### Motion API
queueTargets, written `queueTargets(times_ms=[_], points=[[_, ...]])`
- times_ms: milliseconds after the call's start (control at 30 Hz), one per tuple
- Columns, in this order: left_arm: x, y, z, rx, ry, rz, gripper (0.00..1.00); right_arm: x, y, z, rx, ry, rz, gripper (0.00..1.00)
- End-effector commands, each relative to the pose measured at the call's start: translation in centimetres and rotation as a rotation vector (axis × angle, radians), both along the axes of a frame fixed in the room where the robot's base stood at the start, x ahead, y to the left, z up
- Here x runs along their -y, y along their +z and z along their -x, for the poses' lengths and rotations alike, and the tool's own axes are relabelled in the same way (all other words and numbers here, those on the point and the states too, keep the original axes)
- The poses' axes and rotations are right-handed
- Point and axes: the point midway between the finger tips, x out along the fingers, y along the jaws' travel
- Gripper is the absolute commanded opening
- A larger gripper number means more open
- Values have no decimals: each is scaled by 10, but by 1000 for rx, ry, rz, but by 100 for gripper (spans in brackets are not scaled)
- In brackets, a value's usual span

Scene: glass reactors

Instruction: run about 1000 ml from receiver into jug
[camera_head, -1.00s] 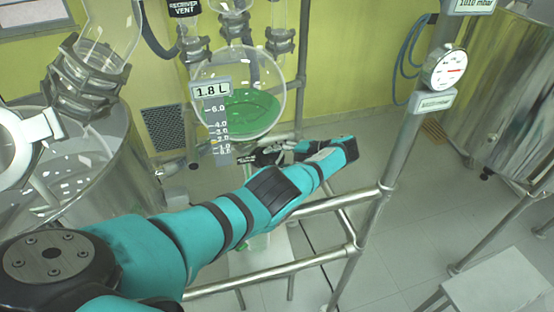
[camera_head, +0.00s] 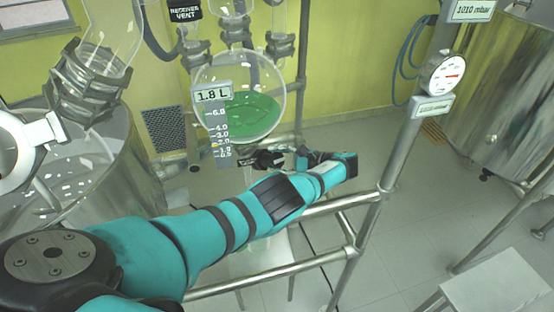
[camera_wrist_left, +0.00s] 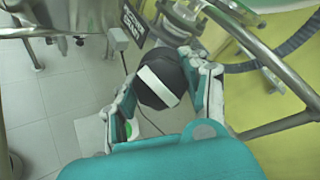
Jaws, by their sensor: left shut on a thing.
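The receiver (camera_head: 268,84) is a round glass flask with green liquid in its lower part. A level scale (camera_head: 219,125) in front of it has a sign reading 1.8 L. My left gripper (camera_head: 262,160) is just under the receiver. In the left wrist view the left gripper (camera_wrist_left: 160,88) is shut on a black knob with a white bar (camera_wrist_left: 158,86), at the receiver's outlet. The jug is mostly hidden behind my left arm; a bit of green (camera_wrist_left: 128,129) shows beside the finger in the left wrist view. I cannot tell the jug's level. My right gripper is not in view.
A metal rail frame (camera_head: 330,258) runs in front of and beside my left arm. A gauge (camera_head: 444,74) is on its upright post. Steel vessels stand at left (camera_head: 110,165) and right (camera_head: 500,80). A small light table (camera_head: 497,282) is at lower right.

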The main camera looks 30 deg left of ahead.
Motion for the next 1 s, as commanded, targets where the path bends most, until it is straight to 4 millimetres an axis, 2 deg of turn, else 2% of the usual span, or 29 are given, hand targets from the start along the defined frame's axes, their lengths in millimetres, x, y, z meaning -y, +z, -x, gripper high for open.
queueTargets(times_ms=[433,467,633,1000], points=[[1,0,-1,-7,-8,1,13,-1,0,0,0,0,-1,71],[1,0,-1,-7,-8,1,47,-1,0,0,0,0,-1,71],[1,0,-1,-7,-7,1,69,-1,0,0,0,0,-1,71],[0,0,0,-8,-6,0,71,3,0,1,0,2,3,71]])
